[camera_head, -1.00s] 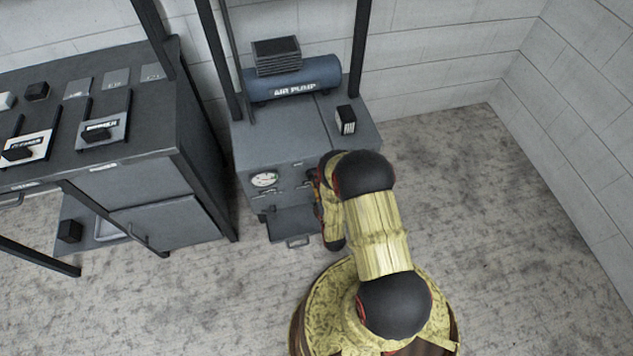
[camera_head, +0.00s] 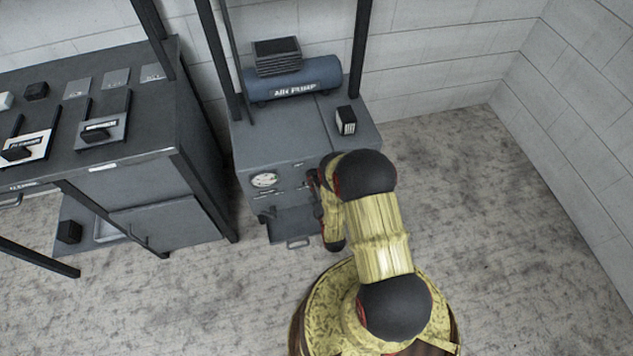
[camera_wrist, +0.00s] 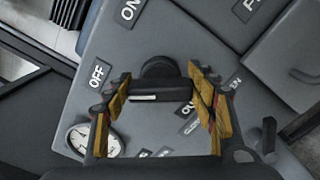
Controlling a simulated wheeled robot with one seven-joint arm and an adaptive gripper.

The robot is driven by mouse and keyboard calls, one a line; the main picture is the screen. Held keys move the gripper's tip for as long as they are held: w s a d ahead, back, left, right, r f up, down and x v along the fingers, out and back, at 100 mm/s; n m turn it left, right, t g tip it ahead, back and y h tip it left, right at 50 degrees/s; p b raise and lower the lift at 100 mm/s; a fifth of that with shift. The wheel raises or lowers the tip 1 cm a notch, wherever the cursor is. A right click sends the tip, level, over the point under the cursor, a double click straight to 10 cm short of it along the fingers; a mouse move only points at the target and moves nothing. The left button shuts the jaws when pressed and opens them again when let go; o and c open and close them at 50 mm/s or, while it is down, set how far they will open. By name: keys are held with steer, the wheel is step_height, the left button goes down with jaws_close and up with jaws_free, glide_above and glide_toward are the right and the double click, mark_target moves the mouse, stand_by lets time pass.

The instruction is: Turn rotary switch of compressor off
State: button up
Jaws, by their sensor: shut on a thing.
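The compressor (camera_head: 274,148) is a grey cabinet with a blue tank (camera_head: 300,78) marked "AIR PUMP" on top. Its black rotary switch (camera_wrist: 161,86) shows in the wrist view, a round knob with a bar grip and a white mark on the bar's left part. An "OFF" label (camera_wrist: 98,73) lies to its left and an "ON" label (camera_wrist: 130,10) above left. My gripper (camera_wrist: 160,82) is shut on the switch, one finger at each end of the bar. In the head view my arm hides the switch and most of my gripper.
A pressure gauge (camera_wrist: 93,141) sits on the panel, lower left in the wrist view. A smaller black knob (camera_wrist: 268,134) is at the right. A workbench (camera_head: 140,140) with devices stands left of the compressor. The floor (camera_head: 480,220) to the right is clear.

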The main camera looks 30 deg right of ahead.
stand_by(0.3)
steer(key=o, duration=1.2)
steer(key=shift+c, duration=0.2)
steer(key=shift+s, duration=0.1)
steer(key=v, duration=0.7)
steer(key=shift+s+a, duration=0.1)
steer(key=shift+s, duration=0.05)
